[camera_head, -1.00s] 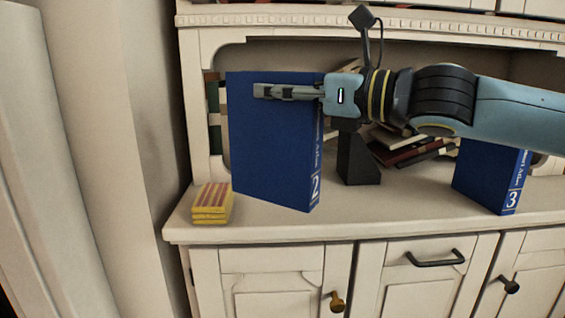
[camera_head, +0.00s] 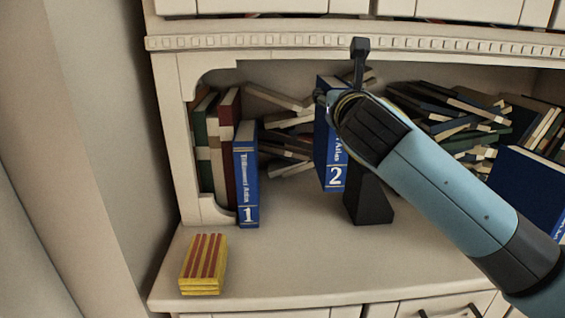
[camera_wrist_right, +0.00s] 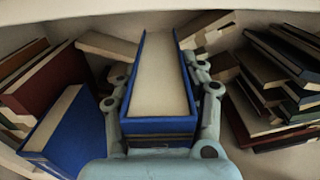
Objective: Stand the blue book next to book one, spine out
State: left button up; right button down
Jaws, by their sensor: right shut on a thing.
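My right gripper (camera_wrist_right: 160,105) is shut on blue book 2 (camera_head: 329,150), which stands upright in the shelf opening with its numbered spine facing out. In the wrist view its pale page block (camera_wrist_right: 160,75) lies between my fingers. Blue book one (camera_head: 246,185) stands upright at the left of the shelf, spine out, against other books; it also shows in the wrist view (camera_wrist_right: 62,135). A clear gap lies between the two blue books. My arm hides part of book 2, and I cannot tell if its base touches the shelf. My left gripper is not in view.
A black bookend (camera_head: 368,200) stands just right of book 2. A yellow striped stack (camera_head: 203,263) lies on the front left of the counter. Blue book 3 (camera_head: 525,190) is at the right edge. Several loose books (camera_head: 450,115) lie behind.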

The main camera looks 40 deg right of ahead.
jog(key=w+a+f+b, duration=0.4)
jog(key=w+a+f, duration=0.3)
jog(key=f, duration=0.2)
jog(key=shift+w+f+b, duration=0.2)
jog(key=shift+f+b, duration=0.1)
jog(key=shift+f, duration=0.1)
jog(key=shift+f, duration=0.1)
jog(key=c, duration=0.8)
grip_release()
jog(key=shift+f, duration=0.15)
jog(key=shift+o, duration=0.2)
